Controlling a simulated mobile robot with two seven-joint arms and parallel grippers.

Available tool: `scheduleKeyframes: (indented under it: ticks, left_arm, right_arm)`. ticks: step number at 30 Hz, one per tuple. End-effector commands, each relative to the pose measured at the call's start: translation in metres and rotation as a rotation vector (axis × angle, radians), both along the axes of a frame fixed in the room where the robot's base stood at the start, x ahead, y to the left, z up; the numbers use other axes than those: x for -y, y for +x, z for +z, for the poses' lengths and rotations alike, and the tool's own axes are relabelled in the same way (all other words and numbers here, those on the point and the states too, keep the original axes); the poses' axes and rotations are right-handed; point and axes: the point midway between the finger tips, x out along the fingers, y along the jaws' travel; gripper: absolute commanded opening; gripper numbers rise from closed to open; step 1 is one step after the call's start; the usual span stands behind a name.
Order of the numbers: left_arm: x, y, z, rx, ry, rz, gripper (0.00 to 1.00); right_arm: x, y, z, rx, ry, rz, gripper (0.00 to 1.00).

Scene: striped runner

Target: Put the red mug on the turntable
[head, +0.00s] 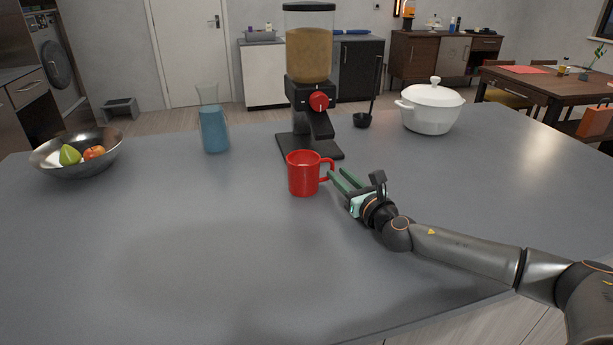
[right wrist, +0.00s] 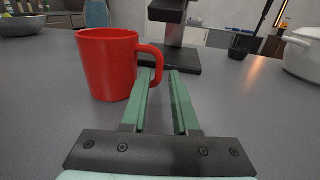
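The red mug (head: 303,174) stands upright on the grey counter, its handle pointing right toward my right gripper. In the right wrist view the mug (right wrist: 106,66) is just ahead and left of centre. My right gripper (head: 338,178) is beside the handle with its green fingers apart. In the right wrist view the handle shows at the tips of the fingers (right wrist: 160,76), overlapping the gap between them. I cannot tell whether they touch it. My left gripper is not in view. I see no turntable in either view.
A black dispenser (head: 309,90) stands just behind the mug. A blue-filled carafe (head: 214,130) and a metal fruit bowl (head: 50,160) are to the left. A ladle (head: 363,119) and a white lidded pot (head: 431,108) are behind right.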

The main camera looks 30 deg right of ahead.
Motion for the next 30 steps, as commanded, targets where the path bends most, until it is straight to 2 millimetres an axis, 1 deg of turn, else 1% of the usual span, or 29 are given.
scheduleKeyframes:
  ticks: [1,3,7,11,17,18,25,30]
  left_arm:
    - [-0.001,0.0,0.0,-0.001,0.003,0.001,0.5]
    - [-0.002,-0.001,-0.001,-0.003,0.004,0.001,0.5]
    - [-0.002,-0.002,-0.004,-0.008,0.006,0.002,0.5]
    - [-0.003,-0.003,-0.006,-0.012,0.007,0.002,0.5]
    - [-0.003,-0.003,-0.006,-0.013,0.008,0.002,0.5]
    - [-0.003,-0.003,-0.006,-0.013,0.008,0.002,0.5]
    - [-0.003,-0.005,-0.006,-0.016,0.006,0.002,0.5]
    - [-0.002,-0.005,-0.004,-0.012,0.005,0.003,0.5]
  right_arm:
    - [0.0,0.009,0.001,0.003,0.003,-0.002,0.28]
    - [0.0,0.019,0.002,0.002,0.004,0.0,0.28]
    - [0.001,0.033,0.001,0.001,0.002,0.0,0.28]
    - [0.001,0.04,0.001,0.001,0.001,0.001,0.28]
    - [0.001,0.04,0.0,-0.001,0.0,0.001,0.28]
    - [0.001,0.04,0.0,0.0,0.0,0.001,0.27]
    - [0.001,0.04,0.0,0.0,0.0,0.001,0.01]
    - [0.001,0.04,0.0,0.0,0.0,0.001,0.0]
